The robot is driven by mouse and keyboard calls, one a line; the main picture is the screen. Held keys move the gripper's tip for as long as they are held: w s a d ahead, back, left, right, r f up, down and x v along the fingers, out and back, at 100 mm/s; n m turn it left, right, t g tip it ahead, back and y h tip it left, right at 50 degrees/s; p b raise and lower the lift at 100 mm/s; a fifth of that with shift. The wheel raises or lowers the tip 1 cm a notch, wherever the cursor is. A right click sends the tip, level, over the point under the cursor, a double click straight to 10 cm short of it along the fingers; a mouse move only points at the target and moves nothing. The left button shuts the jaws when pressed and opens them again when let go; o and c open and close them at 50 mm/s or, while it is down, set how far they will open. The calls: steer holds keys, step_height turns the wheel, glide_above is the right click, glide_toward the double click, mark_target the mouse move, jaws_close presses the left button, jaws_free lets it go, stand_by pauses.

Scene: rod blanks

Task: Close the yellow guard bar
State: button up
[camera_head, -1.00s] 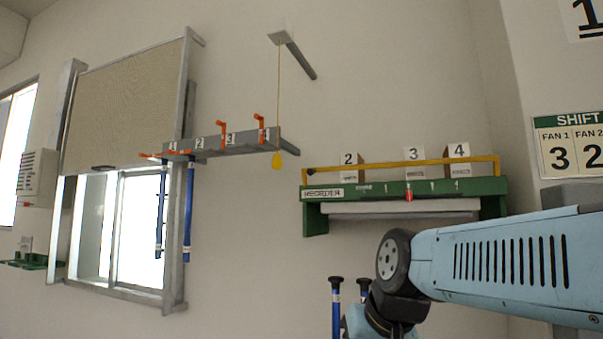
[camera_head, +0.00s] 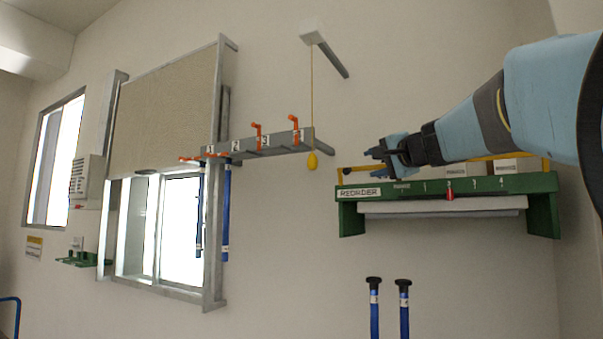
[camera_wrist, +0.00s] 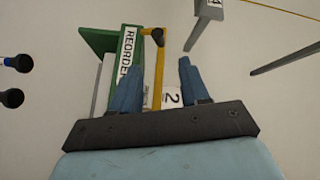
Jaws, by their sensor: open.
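The yellow guard bar (camera_head: 361,169) runs along the top of the green REORDER shelf (camera_head: 350,212), in front of the numbered cards. My arm hides much of it in the head view. In the wrist view the yellow bar (camera_wrist: 158,62) lies beyond and between my fingers, with a dark knob (camera_wrist: 157,36) at its end. My gripper (camera_head: 372,161) is open and empty, near the left end of the bar in the head view. My two blue-grey fingers (camera_wrist: 158,65) point towards the shelf. I cannot tell the exact gap, but no contact shows.
A grey rack (camera_head: 270,143) with orange latches juts out left of the shelf, holding blue rods. A pull cord with a yellow weight (camera_head: 312,161) hangs beside it. Two blue rods with black caps (camera_head: 374,310) stand below the shelf. The wall between is bare.

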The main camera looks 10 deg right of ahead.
mark_target(351, 169)
steer(key=x, duration=1.3)
steer(key=shift+a, duration=0.1)
steer(key=shift+f, duration=0.1)
steer(key=shift+c, duration=0.3)
jaws_close()
steer(key=shift+w+m+g, duration=0.1)
steer(key=shift+m+g, duration=0.3)
steer(key=shift+w+d+r+m+g, duration=0.25)
steer(key=shift+d+r+m+g, duration=0.05)
steer(key=shift+m+g, duration=0.35)
